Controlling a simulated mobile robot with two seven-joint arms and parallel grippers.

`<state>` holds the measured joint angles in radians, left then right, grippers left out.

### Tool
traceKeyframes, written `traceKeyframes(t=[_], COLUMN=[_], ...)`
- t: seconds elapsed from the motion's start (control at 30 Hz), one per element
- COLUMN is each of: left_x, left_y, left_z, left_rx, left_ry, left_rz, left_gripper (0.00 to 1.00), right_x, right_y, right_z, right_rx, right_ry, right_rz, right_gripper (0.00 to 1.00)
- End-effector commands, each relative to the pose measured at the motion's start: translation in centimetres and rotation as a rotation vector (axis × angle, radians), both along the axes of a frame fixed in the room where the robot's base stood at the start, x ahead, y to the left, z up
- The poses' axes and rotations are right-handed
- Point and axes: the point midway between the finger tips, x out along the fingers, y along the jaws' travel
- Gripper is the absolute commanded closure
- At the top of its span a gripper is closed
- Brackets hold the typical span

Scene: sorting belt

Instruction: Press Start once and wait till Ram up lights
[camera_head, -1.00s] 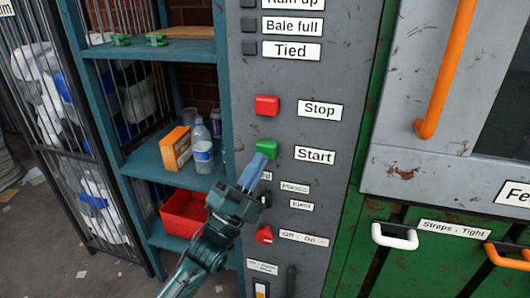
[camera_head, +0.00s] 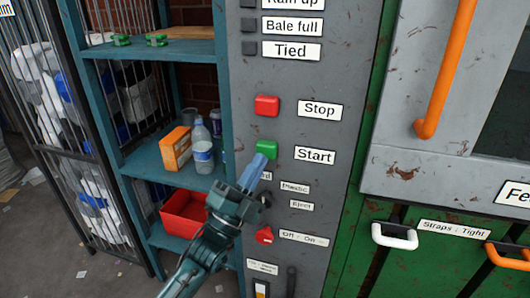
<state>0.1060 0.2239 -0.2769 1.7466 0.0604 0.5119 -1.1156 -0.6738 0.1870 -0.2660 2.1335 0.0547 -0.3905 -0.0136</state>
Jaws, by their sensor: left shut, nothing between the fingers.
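The green Start button (camera_head: 266,149) is on the grey control panel (camera_head: 335,130), left of its Start label (camera_head: 315,154). My left gripper (camera_head: 262,158) is shut and empty, with its blue fingertips at the lower edge of the button. I cannot tell whether they touch it. The red Stop button (camera_head: 266,106) is above. The Ram up lamp (camera_head: 248,4) is at the top edge of the view, partly cut off, and its visible part looks dark. The Bale full lamp (camera_head: 249,25) and Tied lamp (camera_head: 249,48) are dark. My right gripper is not in view.
A red Off/On switch (camera_head: 264,236) is lower on the panel, near my left arm. A teal shelf (camera_head: 140,165) on the left holds bottles, an orange box (camera_head: 176,149) and a red bin (camera_head: 184,213). An orange handle (camera_head: 444,70) and a white hook (camera_head: 395,237) are on the right.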

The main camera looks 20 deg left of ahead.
Motion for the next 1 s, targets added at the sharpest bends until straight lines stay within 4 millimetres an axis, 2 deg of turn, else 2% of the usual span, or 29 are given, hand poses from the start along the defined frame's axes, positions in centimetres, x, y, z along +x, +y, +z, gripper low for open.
traceKeyframes(t=[1.0], left_x=[1.0], left_y=[0.0], left_z=[0.0], left_rx=[0.000], left_ry=[0.000], left_rz=[0.000], left_gripper=[1.00], right_x=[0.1], right_y=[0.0], right_z=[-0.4], right_rx=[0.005], right_ry=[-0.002], right_rz=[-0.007], right_gripper=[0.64])
